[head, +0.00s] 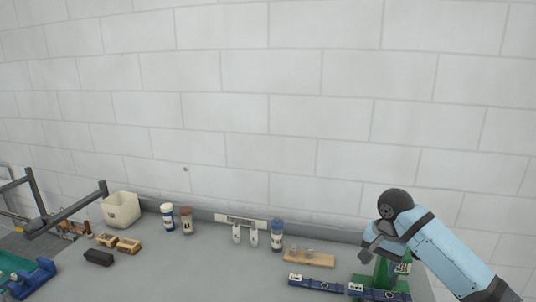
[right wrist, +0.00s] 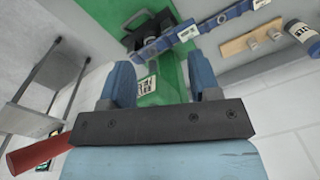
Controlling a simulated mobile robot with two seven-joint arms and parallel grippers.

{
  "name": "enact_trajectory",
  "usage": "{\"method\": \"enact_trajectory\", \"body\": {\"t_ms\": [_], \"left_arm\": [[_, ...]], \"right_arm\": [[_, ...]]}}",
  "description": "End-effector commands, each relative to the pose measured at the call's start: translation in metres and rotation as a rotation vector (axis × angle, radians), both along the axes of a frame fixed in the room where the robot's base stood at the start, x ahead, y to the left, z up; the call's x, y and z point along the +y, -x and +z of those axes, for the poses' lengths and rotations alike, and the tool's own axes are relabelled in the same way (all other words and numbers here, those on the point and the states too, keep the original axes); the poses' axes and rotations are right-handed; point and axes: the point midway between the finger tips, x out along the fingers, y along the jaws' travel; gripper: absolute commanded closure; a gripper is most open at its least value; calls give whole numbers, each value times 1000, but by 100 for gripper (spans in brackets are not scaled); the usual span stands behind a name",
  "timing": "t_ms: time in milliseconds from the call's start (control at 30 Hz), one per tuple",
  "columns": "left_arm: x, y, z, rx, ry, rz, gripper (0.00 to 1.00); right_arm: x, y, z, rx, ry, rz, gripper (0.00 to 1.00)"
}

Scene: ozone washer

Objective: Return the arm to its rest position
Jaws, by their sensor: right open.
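My right arm (head: 435,250), light blue with a black wrist, comes in from the lower right of the head view. Its gripper (head: 374,246) is over the right end of the bench, close to a green stand (head: 382,272). In the right wrist view, the two blue fingers of the gripper (right wrist: 165,78) are spread apart with nothing held between them. The green stand (right wrist: 173,78) shows behind and between them, with a white label on it. I cannot tell whether the fingers touch the stand. My left gripper is not in view.
Two dark blue bars (head: 315,284) lie by the stand, near a wooden board (head: 309,259). A white bin (head: 121,209), several bottles (head: 277,234) and small wooden blocks (head: 128,245) are further left. The grey bench (head: 200,275) is clear at its front middle. A block wall (head: 300,100) stands behind.

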Motion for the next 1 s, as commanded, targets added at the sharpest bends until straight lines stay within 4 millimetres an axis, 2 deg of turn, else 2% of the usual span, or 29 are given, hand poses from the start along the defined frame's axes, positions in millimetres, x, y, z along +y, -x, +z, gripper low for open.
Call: {"method": "enact_trajectory", "body": {"t_ms": [33,200,400,567,700,800,1000], "left_arm": [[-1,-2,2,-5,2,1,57],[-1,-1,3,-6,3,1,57],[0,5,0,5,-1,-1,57],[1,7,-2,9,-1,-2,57],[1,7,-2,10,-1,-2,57],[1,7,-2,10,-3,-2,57],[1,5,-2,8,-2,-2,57]], "right_arm": [[13,16,-21,-3,-14,58,43],[46,73,-79,-60,-54,269,43],[67,148,-124,-146,-88,466,43],[69,210,-145,-216,-82,580,43],[60,263,-152,-263,-44,657,43],[50,294,-152,-281,-7,698,43],[31,339,-148,-290,67,755,43]]}}
